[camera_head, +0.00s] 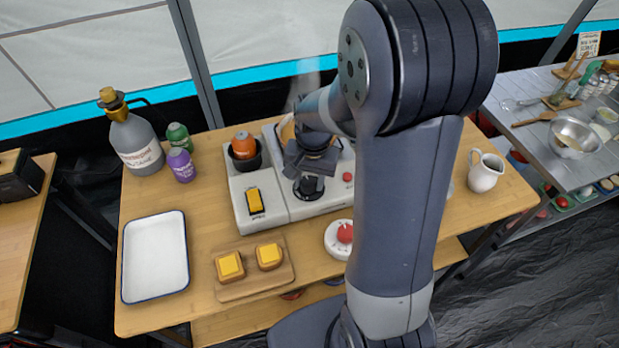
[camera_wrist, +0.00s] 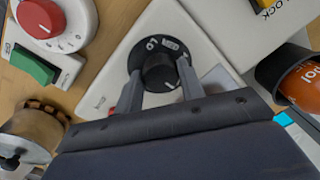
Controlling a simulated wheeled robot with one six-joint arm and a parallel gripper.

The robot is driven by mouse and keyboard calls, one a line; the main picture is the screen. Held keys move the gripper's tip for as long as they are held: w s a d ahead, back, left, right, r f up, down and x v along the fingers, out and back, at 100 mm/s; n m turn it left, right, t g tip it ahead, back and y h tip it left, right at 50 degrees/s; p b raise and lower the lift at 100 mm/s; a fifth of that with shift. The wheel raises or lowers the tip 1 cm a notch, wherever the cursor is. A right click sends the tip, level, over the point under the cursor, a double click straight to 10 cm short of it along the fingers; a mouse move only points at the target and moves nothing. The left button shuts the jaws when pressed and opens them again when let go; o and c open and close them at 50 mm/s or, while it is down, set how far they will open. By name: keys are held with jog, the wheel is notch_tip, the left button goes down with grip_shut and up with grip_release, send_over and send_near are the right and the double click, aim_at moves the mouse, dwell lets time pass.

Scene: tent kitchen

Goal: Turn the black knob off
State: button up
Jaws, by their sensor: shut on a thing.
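The black knob (camera_wrist: 160,72) sits on a round black dial with white markings, on a white appliance panel (camera_wrist: 130,60) in the wrist view. In the head view the knob (camera_head: 308,186) shows just below my gripper, partly covered by it. My gripper (camera_wrist: 158,86) has one finger on each side of the knob and is shut on it. I cannot read all the dial's markings.
A yellow switch (camera_head: 255,201) is left of the knob on the appliance. A timer with a red knob (camera_head: 345,233) stands in front of it. An orange bottle (camera_head: 243,145) stands in a black cup behind the switch. A white tray (camera_head: 155,257) lies at left; a white jug (camera_head: 486,171) stands right.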

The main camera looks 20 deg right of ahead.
aim_at(312, 182)
jog(key=shift+m, duration=0.4)
jog(key=o, duration=1)
jog(key=shift+r, duration=0.1)
notch_tip(312, 182, up, 11)
jog(key=shift+s+d+f, duration=0.15)
jog(key=shift+d+f, duration=0.05)
jog(key=f, duration=1.1)
jog(key=shift+a, duration=0.25)
jog(key=shift+r, duration=0.1)
